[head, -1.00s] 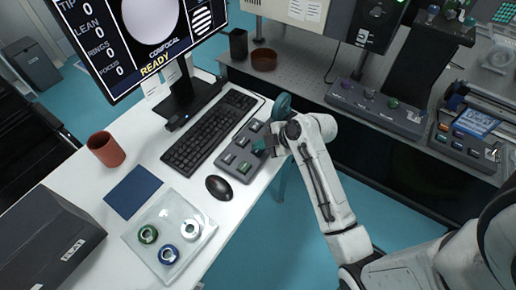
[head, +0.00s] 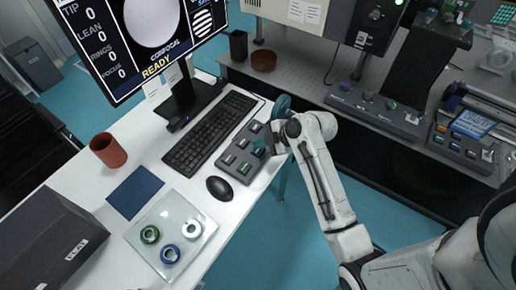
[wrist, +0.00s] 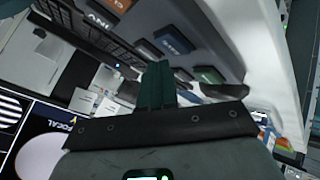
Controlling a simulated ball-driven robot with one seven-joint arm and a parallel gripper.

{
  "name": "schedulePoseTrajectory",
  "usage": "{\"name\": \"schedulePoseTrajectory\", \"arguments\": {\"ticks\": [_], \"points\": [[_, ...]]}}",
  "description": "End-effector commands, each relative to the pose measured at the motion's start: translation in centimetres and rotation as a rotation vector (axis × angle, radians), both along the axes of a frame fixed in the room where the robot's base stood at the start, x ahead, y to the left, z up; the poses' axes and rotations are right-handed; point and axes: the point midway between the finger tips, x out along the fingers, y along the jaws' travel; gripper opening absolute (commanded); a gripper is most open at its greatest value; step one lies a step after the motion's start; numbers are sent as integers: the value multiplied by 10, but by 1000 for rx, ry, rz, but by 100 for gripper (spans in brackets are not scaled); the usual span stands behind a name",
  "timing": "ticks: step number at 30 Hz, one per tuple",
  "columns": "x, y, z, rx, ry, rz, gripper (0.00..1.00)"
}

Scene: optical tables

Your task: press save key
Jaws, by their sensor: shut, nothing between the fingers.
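A grey key box (head: 257,166) with several dark and coloured keys lies on the white desk, to the right of the keyboard. My gripper (head: 261,147) is over its right side in the head view, and the arm hides part of the box. In the wrist view my teal fingers (wrist: 157,85) are shut together with nothing between them. Past them show a blue key (wrist: 173,40), a green key (wrist: 208,75) and some grey keys. The key labels are turned and too small to read surely. I cannot tell whether the fingertips touch a key.
A black keyboard (head: 209,132) and a mouse (head: 219,188) lie beside the box. A monitor (head: 140,40) reading "READY" stands behind. A clear tray (head: 160,215) with rings, a blue mat (head: 134,192) and a red-brown cup (head: 108,150) are further left. An optical bench (head: 310,100) stands across the gap.

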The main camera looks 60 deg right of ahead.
Motion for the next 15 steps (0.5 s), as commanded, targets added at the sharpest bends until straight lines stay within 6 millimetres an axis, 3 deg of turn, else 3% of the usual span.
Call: {"name": "schedulePoseTrajectory", "arguments": {"ticks": [5,15], "points": [[0,0,3,0,-1,-1,0],[0,0,32,0,-1,-1,0]]}}
